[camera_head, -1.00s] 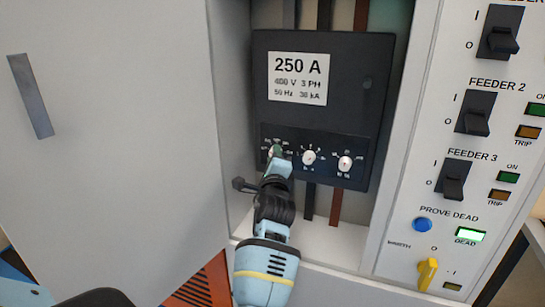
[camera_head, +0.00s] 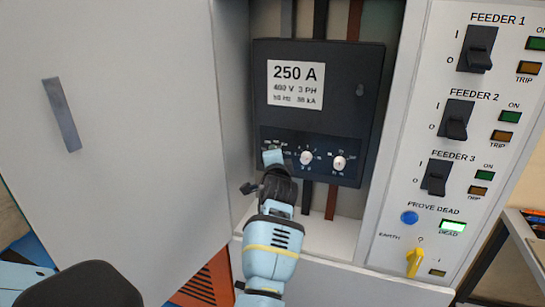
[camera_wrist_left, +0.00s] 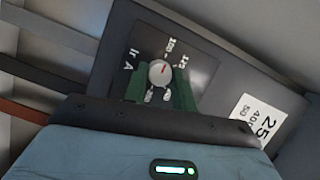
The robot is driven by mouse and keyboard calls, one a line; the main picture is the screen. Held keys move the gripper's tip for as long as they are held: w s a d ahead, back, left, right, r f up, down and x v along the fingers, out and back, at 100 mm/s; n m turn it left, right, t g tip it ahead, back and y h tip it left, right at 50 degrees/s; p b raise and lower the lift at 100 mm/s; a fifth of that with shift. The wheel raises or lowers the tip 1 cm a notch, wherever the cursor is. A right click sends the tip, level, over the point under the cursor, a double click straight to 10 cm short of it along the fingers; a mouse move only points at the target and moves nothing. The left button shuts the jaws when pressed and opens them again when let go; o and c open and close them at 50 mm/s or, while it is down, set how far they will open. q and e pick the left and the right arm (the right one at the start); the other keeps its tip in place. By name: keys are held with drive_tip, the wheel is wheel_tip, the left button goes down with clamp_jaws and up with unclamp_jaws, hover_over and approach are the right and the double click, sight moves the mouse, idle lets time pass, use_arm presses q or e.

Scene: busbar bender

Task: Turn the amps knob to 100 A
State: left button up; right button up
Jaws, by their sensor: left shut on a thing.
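The amps knob (camera_wrist_left: 160,73) is a small white dial with a red mark, on a dark plate lettered "Ir A". Numbers ring it in the left wrist view, turned sideways and hard to read; the red mark points to the upper right there. My left gripper (camera_wrist_left: 161,90) has its green fingers around the knob, shut on it. In the head view my left gripper (camera_head: 273,158) covers the leftmost knob of the black breaker (camera_head: 320,110), whose label reads 250 A. My right gripper is not in view.
Two more white knobs, the middle one (camera_head: 306,158) and the right one (camera_head: 339,163), sit close by. The grey cabinet door (camera_head: 130,130) stands at the left. The feeder panel (camera_head: 450,150) with switches and a yellow earth handle (camera_head: 414,262) is at the right.

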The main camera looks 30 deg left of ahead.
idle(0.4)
use_arm(q)
drive_tip(key=o, duration=1)
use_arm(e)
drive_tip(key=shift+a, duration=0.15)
use_arm(q)
drive_tip(key=shift+s, duration=0.1)
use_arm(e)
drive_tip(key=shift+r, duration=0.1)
